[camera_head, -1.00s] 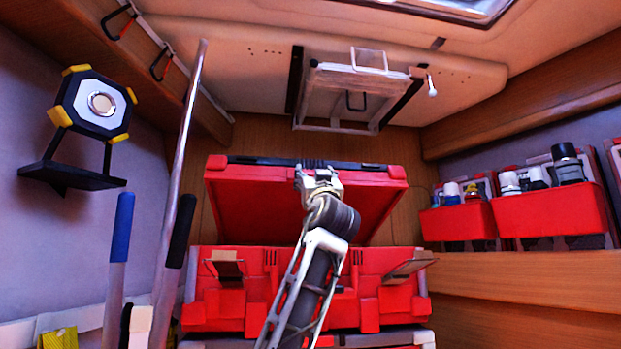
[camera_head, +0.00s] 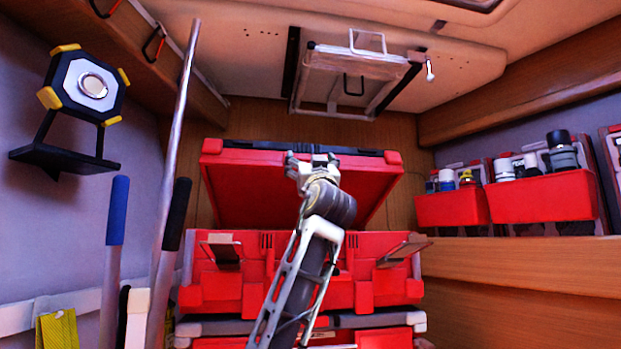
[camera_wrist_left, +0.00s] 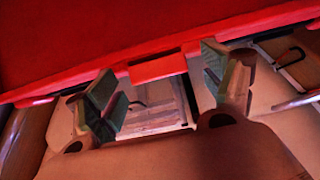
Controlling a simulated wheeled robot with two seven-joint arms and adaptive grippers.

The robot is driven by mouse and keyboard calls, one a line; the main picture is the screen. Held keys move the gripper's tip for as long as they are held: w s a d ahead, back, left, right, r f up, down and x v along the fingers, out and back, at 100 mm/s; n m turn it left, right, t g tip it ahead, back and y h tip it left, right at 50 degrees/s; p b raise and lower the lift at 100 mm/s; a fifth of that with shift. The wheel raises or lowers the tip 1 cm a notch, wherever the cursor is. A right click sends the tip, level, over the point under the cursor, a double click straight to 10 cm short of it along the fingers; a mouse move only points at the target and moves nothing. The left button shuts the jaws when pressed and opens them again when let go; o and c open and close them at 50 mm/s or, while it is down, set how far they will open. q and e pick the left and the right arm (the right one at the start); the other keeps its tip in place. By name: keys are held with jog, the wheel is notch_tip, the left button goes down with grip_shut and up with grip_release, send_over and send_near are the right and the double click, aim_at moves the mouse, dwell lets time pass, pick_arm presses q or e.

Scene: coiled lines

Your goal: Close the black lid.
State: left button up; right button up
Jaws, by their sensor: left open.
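The lid (camera_head: 240,180) is raised and tilted open above the red toolbox (camera_head: 345,262). The side facing me is red, with a black strip along its top edge. My left gripper (camera_head: 312,158) is open at the middle of the lid's upper edge, overlapping it in the head view; touching or apart is unclear there. In the left wrist view, the two greenish fingers of my left gripper (camera_wrist_left: 162,92) are spread with nothing gripped between them. The red lid (camera_wrist_left: 130,30) fills the top of that view, just beyond the fingertips. My right gripper is not in view.
Two open metal latches (camera_head: 222,250) (camera_head: 403,250) stick out from the toolbox front. A ceiling hatch frame (camera_head: 345,80) hangs above. Poles (camera_head: 175,130) and a work lamp (camera_head: 88,85) stand left. Red bins (camera_head: 545,200) with bottles sit on the right shelf.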

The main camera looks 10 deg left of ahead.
pick_arm(q)
jog(key=v, duration=1)
jog(key=shift+s+f, duration=0.25)
jog(key=shift+s, duration=0.15)
